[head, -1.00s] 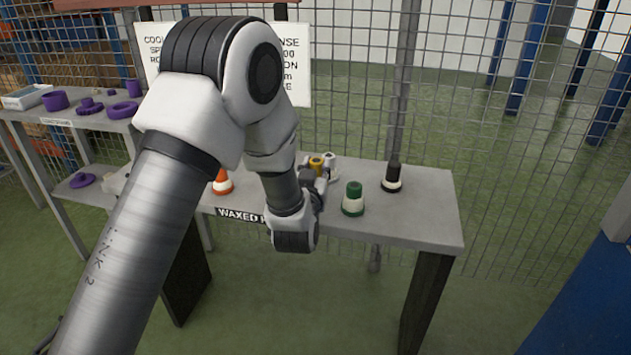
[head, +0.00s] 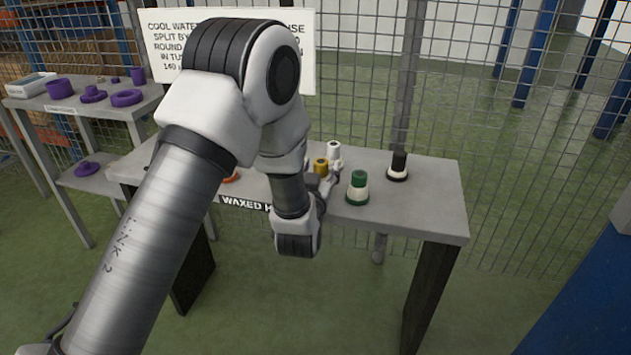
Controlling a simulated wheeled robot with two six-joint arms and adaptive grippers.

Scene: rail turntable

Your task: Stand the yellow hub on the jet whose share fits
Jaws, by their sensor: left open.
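The yellow hub (head: 320,167) stands on the grey table, partly hidden behind my left wrist and gripper. My left gripper (head: 327,182) is open, close in front of the yellow hub. I cannot tell whether its fingers are around the hub or touching it. Just behind the hub is a white-topped piece (head: 333,151). To the right stand a green piece with a cream band (head: 358,188) and a black piece with a cream band (head: 398,166). An orange piece (head: 231,176) is mostly hidden behind my left arm. I cannot tell which of these are jets. My right gripper is out of view.
The grey table (head: 425,210) is clear at its right end. A wire mesh fence (head: 460,130) and a sign (head: 165,45), partly covered by my arm, stand behind it. A shelf (head: 70,103) with several purple parts is at the left.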

